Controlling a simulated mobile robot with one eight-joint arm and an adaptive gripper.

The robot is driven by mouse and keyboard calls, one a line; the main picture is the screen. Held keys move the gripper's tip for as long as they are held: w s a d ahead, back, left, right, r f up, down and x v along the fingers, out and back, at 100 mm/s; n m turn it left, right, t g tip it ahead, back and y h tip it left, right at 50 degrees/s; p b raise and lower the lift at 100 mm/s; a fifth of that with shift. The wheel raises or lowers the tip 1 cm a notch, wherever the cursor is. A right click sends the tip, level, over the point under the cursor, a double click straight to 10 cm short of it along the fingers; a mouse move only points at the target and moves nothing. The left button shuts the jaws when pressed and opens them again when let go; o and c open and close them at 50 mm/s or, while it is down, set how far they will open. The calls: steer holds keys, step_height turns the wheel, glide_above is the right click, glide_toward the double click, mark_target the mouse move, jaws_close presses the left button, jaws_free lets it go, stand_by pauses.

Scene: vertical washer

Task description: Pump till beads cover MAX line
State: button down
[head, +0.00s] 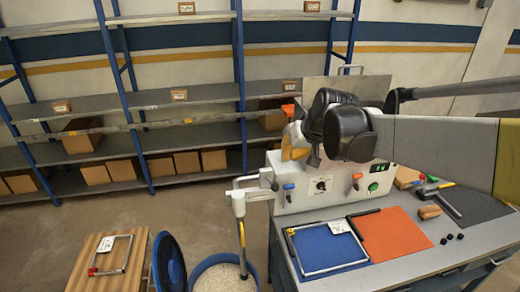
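A pale pump (239,197) with a side lever stands at the left end of the workbench. Its dark-and-yellow tube goes down into a blue drum (192,272) of pale beads (225,279) on the floor. A light grey machine box (318,191) with knobs, levers and a green button (373,187) stands on the bench beside the pump. My arm comes in from the right in front of the machine's upper part. My gripper (296,141) is at the arm's end, above the box and mostly covered by black joints; its finger opening is unclear. I see no MAX line.
The grey workbench (440,257) carries a blue mat (327,250) with a frame, an orange mat (390,232), a hammer (446,204) and small black parts. A blue lid (168,262) leans against the drum. A wooden stand (105,270) is at left. Shelves (190,101) line the wall.

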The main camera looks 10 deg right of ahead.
steer(key=shift+f, duration=0.1)
steer(key=b, duration=0.2)
glide_toward(271, 182)
steer(key=x, duration=0.2)
steer(key=shift+d+f, duration=0.3)
steer(key=shift+f, duration=0.35)
steer(key=shift+f, duration=0.1)
steer(key=shift+s+f+t+b, duration=0.25)
steer(key=shift+t+b, duration=0.15)
steer(key=shift+b, duration=0.15)
steer(key=shift+f, duration=0.1)
